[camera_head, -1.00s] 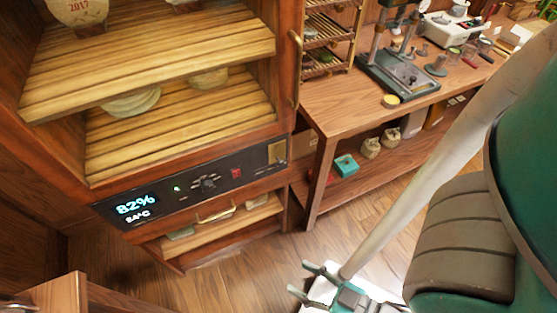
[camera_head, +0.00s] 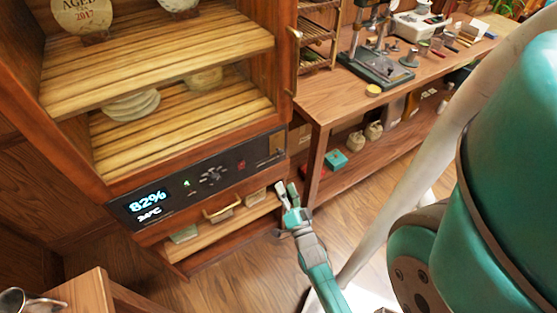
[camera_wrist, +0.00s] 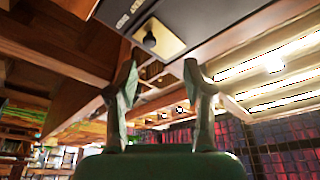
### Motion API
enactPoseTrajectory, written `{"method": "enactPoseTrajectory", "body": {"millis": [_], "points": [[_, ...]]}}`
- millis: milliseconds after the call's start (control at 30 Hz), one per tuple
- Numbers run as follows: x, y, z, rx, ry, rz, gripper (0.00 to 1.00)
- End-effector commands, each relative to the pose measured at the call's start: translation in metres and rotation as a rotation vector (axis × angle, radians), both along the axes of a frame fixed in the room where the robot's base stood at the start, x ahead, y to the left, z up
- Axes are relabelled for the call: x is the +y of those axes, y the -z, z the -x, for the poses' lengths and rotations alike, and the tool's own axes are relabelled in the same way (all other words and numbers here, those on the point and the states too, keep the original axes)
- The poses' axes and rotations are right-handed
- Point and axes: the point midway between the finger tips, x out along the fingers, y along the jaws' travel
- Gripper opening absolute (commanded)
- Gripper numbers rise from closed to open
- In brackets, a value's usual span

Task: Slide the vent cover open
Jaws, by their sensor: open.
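A brass plate, which looks like the vent cover (camera_head: 277,146), is at the right end of the cabinet's black control panel (camera_head: 165,190). In the wrist view the vent cover (camera_wrist: 170,45) shows a small dark round knob (camera_wrist: 149,40). My gripper (camera_head: 286,188) is in front of the cabinet, below the panel's right end, pointing up toward it. Its two fingers are apart and nothing is between them. In the wrist view the knob lies beyond the fingertips (camera_wrist: 162,63), apart from them. How far the cover stands open cannot be told.
The cabinet's wooden shelves (camera_head: 160,75) hold wrapped tea cakes. A low drawer or shelf with a brass handle (camera_head: 222,208) is under the panel. A workbench (camera_head: 335,100) with a press stands right of the cabinet. Bare floor lies in front.

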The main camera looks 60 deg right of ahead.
Motion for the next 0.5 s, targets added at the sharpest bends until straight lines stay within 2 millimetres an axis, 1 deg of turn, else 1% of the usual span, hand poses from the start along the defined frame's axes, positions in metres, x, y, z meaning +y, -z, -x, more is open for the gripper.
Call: {"method": "enactPoseTrajectory", "body": {"millis": [33,100,200,333,500], "points": [[-0.016,-0.001,-0.001,-0.023,0.019,-0.003,0.51],[-0.029,-0.001,-0.001,-0.048,0.034,-0.008,0.51],[-0.039,-0.002,-0.002,-0.066,0.044,-0.01,0.51],[-0.046,-0.005,-0.006,-0.071,0.045,-0.012,0.51],[-0.063,-0.012,-0.023,-0.07,0.044,-0.011,0.51]]}}
